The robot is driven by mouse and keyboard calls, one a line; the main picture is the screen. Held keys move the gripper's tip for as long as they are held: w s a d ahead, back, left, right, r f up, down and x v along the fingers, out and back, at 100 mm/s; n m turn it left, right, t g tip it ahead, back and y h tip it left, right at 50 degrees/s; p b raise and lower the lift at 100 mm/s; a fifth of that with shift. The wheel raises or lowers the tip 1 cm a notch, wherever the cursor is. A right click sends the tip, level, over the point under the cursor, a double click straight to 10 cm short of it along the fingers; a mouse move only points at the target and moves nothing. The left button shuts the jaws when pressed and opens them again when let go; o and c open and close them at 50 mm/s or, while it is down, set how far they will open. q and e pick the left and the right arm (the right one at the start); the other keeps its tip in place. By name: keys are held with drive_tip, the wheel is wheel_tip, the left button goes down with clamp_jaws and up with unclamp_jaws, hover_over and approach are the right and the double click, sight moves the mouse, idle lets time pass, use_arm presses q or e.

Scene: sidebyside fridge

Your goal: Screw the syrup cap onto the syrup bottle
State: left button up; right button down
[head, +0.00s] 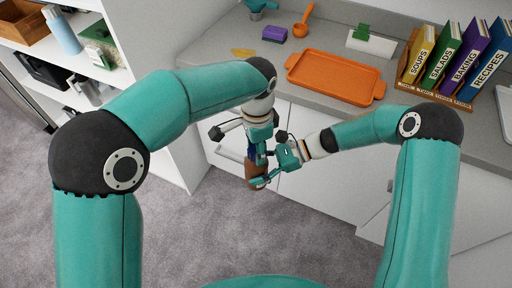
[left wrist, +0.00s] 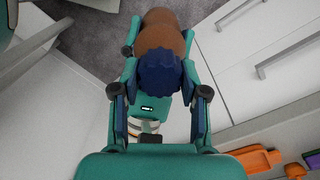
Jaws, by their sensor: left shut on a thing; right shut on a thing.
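The syrup bottle (head: 254,170) is brown and hangs in the air in front of the counter. My right gripper (head: 262,181) is shut on it from the right side. The dark blue ridged syrup cap (left wrist: 160,76) is between the fingers of my left gripper (left wrist: 159,82), which is shut on it. The cap covers the neck end of the bottle (left wrist: 160,35) in the left wrist view. I cannot tell whether the cap touches the neck or how far it is on. In the head view my left gripper (head: 258,147) is directly above the bottle and mostly hides the cap.
The grey counter behind holds an orange tray (head: 333,78), a purple sponge (head: 275,34), an orange scoop (head: 302,22) and a rack of recipe books (head: 455,65). White cabinet doors (head: 325,168) stand behind the grippers. Open shelves (head: 80,60) are at the left.

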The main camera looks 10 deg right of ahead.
use_arm(q)
drive_tip(key=o, duration=1.3)
drive_tip(key=shift+r, duration=2.3)
drive_tip(key=shift+c, duration=0.5)
